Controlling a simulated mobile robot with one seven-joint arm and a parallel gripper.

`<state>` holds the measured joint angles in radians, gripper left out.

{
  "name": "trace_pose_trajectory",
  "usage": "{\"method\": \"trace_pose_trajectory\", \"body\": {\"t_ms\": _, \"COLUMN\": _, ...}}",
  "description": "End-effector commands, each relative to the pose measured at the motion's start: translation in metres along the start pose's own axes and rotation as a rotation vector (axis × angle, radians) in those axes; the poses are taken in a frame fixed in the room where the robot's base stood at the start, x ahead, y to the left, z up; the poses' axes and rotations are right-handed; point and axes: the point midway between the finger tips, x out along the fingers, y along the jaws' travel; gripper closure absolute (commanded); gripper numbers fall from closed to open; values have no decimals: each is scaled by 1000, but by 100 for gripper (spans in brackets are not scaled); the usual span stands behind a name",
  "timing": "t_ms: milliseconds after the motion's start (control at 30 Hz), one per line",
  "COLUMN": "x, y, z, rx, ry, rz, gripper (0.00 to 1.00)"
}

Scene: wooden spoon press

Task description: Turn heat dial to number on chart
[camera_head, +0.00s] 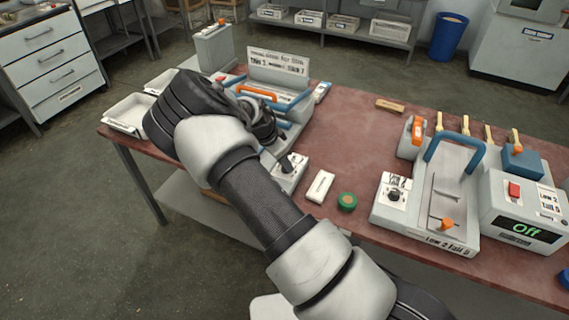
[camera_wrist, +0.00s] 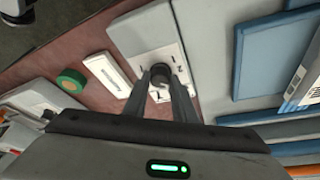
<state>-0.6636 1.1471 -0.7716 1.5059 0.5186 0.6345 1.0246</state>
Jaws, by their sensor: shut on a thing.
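The heat dial is a dark knob on a white panel with printed marks (camera_wrist: 147,44), in front of the left press. In the wrist view the dial (camera_wrist: 160,72) stands between my fingertips (camera_wrist: 160,88), and my gripper is shut on it. My fingers hide its lower sides, and its pointer setting cannot be read. In the head view the dial (camera_head: 287,165) shows beside my wrist. The chart is a white sign (camera_head: 278,66) standing behind the left press; its printed lines are too small to read surely.
A white block (camera_head: 320,186) and a green roll (camera_head: 347,201) lie near the front edge. The red tabletop (camera_head: 350,135) is clear in the middle.

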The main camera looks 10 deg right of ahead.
Motion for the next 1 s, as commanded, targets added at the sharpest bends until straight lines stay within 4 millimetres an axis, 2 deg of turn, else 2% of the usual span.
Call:
{"method": "trace_pose_trajectory", "body": {"t_ms": 300, "x": 1, "y": -1, "z": 1, "rx": 78, "ry": -2, "rz": 34, "gripper": 98}}
{"method": "trace_pose_trajectory", "body": {"t_ms": 767, "x": 0, "y": -1, "z": 2, "rx": 88, "ry": -3, "rz": 37, "gripper": 98}}
{"method": "trace_pose_trajectory", "body": {"t_ms": 800, "x": 0, "y": -1, "z": 2, "rx": 88, "ry": -3, "rz": 37, "gripper": 69}}
{"method": "trace_pose_trajectory", "body": {"t_ms": 867, "x": 0, "y": -1, "z": 2, "rx": 87, "ry": -3, "rz": 37, "gripper": 59}}
{"method": "trace_pose_trajectory", "body": {"t_ms": 1000, "x": 0, "y": -1, "z": 1, "rx": 87, "ry": -2, "rz": 37, "gripper": 57}}
